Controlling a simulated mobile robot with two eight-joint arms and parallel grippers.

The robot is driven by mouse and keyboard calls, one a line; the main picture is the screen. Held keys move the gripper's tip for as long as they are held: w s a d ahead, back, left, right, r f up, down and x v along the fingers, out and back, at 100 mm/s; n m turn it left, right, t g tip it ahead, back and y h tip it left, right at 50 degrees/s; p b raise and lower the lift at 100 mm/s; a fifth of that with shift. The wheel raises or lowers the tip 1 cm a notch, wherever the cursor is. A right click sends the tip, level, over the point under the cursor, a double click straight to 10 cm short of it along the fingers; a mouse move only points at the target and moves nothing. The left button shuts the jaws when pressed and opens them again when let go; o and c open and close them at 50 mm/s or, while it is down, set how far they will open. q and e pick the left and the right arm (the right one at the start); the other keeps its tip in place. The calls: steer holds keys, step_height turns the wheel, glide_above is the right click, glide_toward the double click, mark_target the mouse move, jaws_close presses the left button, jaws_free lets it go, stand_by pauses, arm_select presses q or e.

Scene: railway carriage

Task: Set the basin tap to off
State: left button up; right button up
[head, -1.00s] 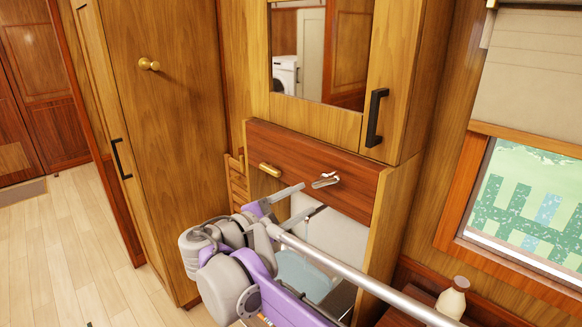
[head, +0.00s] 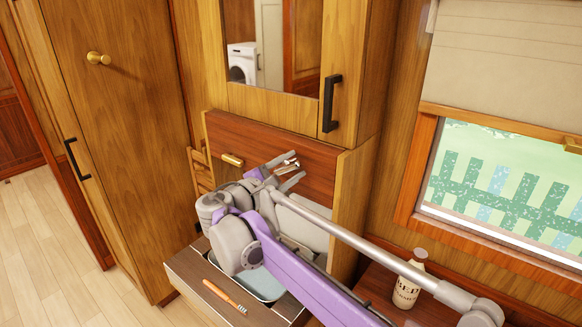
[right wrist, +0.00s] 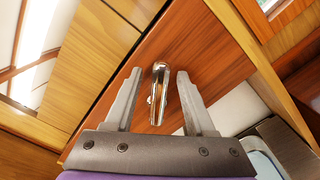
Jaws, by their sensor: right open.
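The basin tap is a small chrome fitting (head: 291,161) on the reddish wood panel above the basin. In the right wrist view the chrome tap (right wrist: 158,88) lies between the two fingers of my right gripper (right wrist: 159,75), with a gap on each side. My right gripper (head: 290,169) is open and at the tap in the head view, its fingers partly covering it. The grey-blue basin (head: 265,284) sits below, largely hidden by my right arm. My left gripper is not in view.
An orange toothbrush (head: 224,295) lies on the basin's wooden surround (head: 190,270). A brass handle (head: 232,159) is left of the tap. A mirror cabinet with a black handle (head: 331,103) is above. A labelled bottle (head: 409,278) stands on a right-hand ledge near the window.

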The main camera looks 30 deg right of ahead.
jaws_close()
stand_by(1.4)
